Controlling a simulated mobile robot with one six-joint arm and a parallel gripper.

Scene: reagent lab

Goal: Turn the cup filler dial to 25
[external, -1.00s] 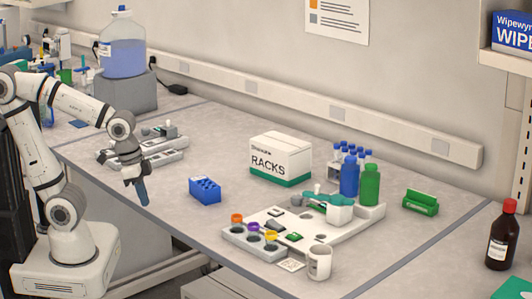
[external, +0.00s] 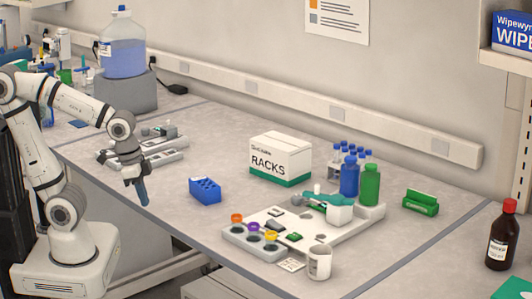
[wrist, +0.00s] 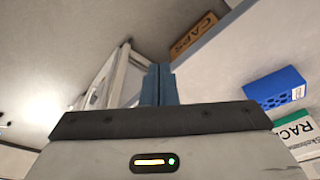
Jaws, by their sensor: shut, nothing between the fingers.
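My gripper (external: 142,192) hangs over the left edge of the bench with its blue fingers pointing down. In the wrist view its fingers (wrist: 157,84) are together, with nothing between them. A low grey device (external: 168,153) with a small raised part lies on the bench behind my wrist, which partly hides it. A blue-filled carboy (external: 124,58) stands on a grey block (external: 125,92) further back. I cannot make out a numbered dial, nor tell which device is the cup filler. A white cup (external: 320,264) stands at the bench's front, far right of my gripper.
A blue rack (external: 205,190) and a white RACKS box (external: 280,160) stand mid-bench. A white station (external: 345,232) with a teal-topped part, a tray with coloured rings (external: 240,240), and blue and green bottles (external: 371,186) are right. Bench between my gripper and the blue rack is clear.

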